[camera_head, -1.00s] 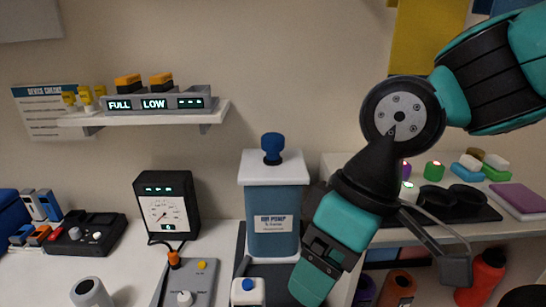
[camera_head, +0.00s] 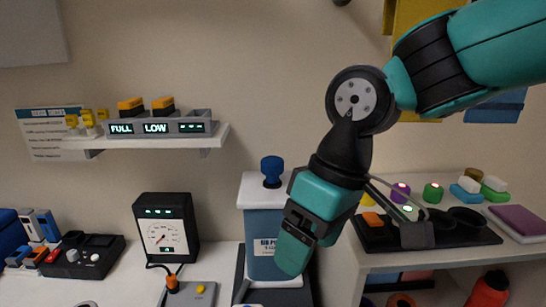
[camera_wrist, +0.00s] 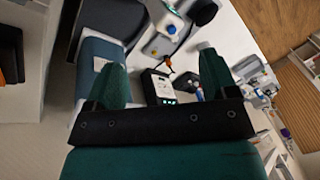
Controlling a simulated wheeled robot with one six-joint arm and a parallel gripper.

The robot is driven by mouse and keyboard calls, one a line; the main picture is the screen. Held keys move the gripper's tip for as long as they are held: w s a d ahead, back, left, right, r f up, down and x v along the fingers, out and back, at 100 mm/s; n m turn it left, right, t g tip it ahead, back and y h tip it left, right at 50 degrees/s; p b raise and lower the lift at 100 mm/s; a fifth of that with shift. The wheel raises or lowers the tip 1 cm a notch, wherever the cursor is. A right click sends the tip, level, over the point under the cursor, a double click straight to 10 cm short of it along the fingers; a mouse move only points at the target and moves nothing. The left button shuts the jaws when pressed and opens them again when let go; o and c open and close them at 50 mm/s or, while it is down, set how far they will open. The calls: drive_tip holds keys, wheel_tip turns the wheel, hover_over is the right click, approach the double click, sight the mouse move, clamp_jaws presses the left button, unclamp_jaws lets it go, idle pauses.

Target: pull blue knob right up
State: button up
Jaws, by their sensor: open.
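A short stem shows under the knob. My gripper (camera_head: 298,245) points down in front of the pump's right side, lower than the knob in the picture and not touching it. It hides part of the pump and its label. In the wrist view my gripper (camera_wrist: 163,78) has its two teal fingers wide apart with nothing between them. The pump body (camera_wrist: 98,52) is beside the left finger there, and I cannot make out the knob.
A gauge box (camera_head: 166,230) stands left of the pump. A wall shelf (camera_head: 150,137) with lit displays is above left. The wall space above the knob is clear.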

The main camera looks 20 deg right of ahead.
sight(272, 159)
drive_tip(key=w+d+r+m+h+p, duration=0.1)
drive_tip(key=w+r+m+p, duration=0.15)
drive_tip(key=w+r, duration=0.5)
drive_tip(key=w+d+r+m+h+p, duration=0.1)
drive_tip(key=w+d+r+m, duration=0.2)
drive_tip(key=w, duration=0.7)
drive_tip(key=w+r+m+h+p, duration=0.1)
drive_tip(key=w+r+m+p, duration=0.15)
drive_tip(key=w+r, duration=0.45)
drive_tip(key=f, duration=1.2)
drive_tip(key=w+f+p, duration=0.1)
drive_tip(key=f, duration=0.5)
drive_tip(key=c, duration=1.3)
drive_tip(key=r+p, duration=1.3)
drive_tip(key=r, duration=0.7)
drive_tip(key=shift+w+r, duration=0.15)
drive_tip(key=shift+w, duration=0.05)
drive_tip(key=shift+r, duration=0.1)
drive_tip(key=o, duration=1.2)
drive_tip(key=shift+o, duration=0.5)
